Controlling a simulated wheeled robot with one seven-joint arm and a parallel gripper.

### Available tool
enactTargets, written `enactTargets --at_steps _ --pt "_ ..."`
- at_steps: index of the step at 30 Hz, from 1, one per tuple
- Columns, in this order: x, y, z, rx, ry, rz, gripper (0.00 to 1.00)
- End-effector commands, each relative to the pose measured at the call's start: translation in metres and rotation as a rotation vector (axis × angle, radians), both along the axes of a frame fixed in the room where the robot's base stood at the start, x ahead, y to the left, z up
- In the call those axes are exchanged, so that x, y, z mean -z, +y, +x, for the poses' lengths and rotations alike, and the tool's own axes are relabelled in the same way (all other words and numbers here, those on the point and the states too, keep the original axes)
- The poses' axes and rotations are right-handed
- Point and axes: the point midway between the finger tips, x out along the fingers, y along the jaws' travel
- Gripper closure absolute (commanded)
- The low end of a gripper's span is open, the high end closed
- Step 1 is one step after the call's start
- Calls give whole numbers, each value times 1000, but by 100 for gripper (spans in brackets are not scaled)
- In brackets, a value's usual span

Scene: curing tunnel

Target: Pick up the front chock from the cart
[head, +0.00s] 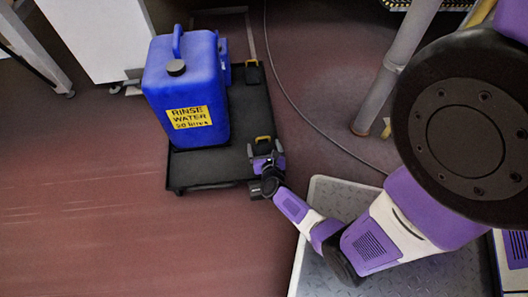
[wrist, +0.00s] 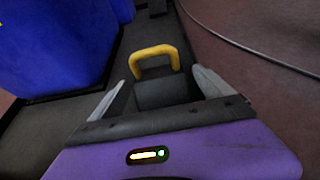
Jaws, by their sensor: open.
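The front chock (head: 263,147) is a dark block with a yellow handle, on the right edge of the black cart (head: 208,174) in the head view. In the wrist view the front chock (wrist: 165,94) lies straight ahead, its yellow handle arching up at its far side. My gripper (wrist: 159,76) is open, with one finger on each side of the chock in the picture. I cannot tell whether the fingers touch it. In the head view my gripper (head: 265,160) is at the cart's near right corner and partly hides the chock.
A blue rinse water can (head: 187,95) stands on the cart, left of my gripper. A second chock (head: 253,73) with a yellow handle sits farther back on the cart. A cable (head: 303,118) runs over the floor to the right. The floor left of the cart is clear.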

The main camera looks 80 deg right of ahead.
Motion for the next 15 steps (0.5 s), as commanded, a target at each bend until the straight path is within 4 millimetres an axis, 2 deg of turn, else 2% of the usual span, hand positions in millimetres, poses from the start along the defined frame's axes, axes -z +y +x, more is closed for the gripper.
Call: enactTargets --at_steps 2,15 --pt "-1 0 0 0 0 0 11" --pt "-1 0 0 0 0 0 96"
